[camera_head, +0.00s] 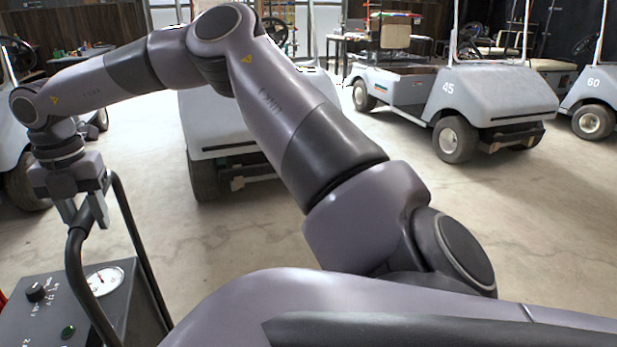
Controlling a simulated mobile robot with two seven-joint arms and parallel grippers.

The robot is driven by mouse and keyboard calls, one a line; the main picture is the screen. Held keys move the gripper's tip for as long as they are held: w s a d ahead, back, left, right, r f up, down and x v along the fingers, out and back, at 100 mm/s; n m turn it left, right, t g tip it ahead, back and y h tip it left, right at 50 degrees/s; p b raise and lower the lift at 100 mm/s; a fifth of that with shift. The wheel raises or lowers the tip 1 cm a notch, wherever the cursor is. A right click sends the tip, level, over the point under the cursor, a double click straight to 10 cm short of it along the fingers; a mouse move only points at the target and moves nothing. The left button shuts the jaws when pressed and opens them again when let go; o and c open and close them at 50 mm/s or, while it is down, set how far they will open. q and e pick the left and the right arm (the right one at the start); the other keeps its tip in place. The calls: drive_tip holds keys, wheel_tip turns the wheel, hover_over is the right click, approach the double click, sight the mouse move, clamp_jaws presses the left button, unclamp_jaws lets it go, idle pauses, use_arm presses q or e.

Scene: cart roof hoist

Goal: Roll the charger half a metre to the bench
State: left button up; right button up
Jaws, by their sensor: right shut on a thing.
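The charger (128,311) is a dark grey box at the lower left, with a white dial, a black knob and a green button on top. Its black tube handle (134,232) rises from the box. My right gripper (84,212) points down at the top of the handle and is shut on it. My right arm arches across the picture to it. The charger's lower part and wheels are out of view. My left gripper is not in view. I cannot tell which surface at the back is the bench.
A golf cart (215,140) stands behind my arm, partly hidden. Cart 45 (484,95) stands at the right, with cart 60 (592,92) at the right edge. Another cart (12,130) is at the left edge. Concrete floor (540,210) lies clear at the right.

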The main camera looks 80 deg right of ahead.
drive_tip(key=shift+w+a, duration=0.45)
drive_tip(key=shift+w, duration=0.1)
drive_tip(key=shift+w+a+b, duration=0.8)
drive_tip(key=shift+w+b, duration=0.3)
drive_tip(key=shift+b, duration=0.05)
drive_tip(key=o, duration=1.8)
drive_tip(key=shift+c, duration=0.2)
drive_tip(key=shift+d, duration=0.1)
